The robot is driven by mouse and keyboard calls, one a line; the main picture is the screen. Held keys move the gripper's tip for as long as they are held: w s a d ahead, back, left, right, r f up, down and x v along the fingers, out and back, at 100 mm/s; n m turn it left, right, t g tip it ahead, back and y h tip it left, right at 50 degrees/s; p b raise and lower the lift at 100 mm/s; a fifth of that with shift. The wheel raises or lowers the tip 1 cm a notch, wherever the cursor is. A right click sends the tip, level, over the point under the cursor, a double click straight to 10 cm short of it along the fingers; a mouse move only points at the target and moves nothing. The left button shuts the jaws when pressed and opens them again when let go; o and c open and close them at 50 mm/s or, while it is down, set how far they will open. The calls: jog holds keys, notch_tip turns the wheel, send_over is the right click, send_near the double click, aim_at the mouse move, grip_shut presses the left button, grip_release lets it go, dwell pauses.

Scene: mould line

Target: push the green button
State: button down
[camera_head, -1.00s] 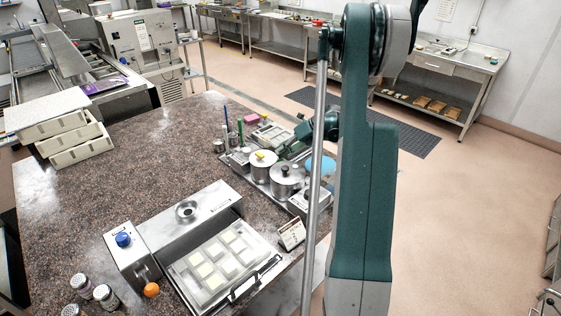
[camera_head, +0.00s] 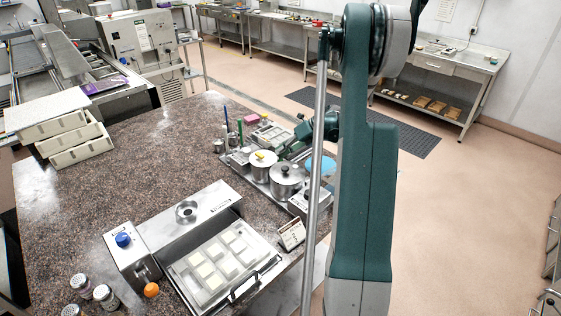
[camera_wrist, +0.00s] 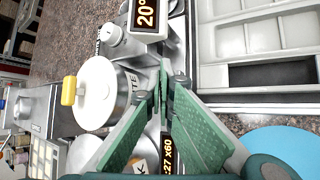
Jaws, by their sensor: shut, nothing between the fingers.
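I cannot make out a green button in either view. My gripper (camera_wrist: 160,82) is shut and empty in the wrist view, its two green ribbed fingers meeting at the tips. The tips are over or close to metal equipment with small black displays; I cannot tell whether they touch it. One display (camera_wrist: 146,14) reads 20°, and another (camera_wrist: 167,155) is partly covered by the fingers. In the head view my gripper (camera_head: 285,155) is small and reaches down-left over the bench equipment behind the pots. Part of that equipment is hidden by my fingers and arm.
A lidded pot with a yellow knob (camera_head: 262,169) and a pot with a dark knob (camera_head: 286,183) stand close by. A compartment tray (camera_wrist: 250,45) and a blue disc (camera_wrist: 280,147) are right of the fingers. The speckled counter (camera_head: 130,155) is clear at its centre.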

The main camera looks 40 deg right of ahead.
jog(key=shift+f, duration=0.2)
jog(key=shift+f+b, duration=0.25)
jog(key=shift+b, duration=0.2)
jog(key=shift+r, duration=0.55)
dwell(0.4)
jog(key=shift+r+p, duration=1)
jog(key=shift+r, duration=1.95)
jog(key=shift+a, duration=0.1)
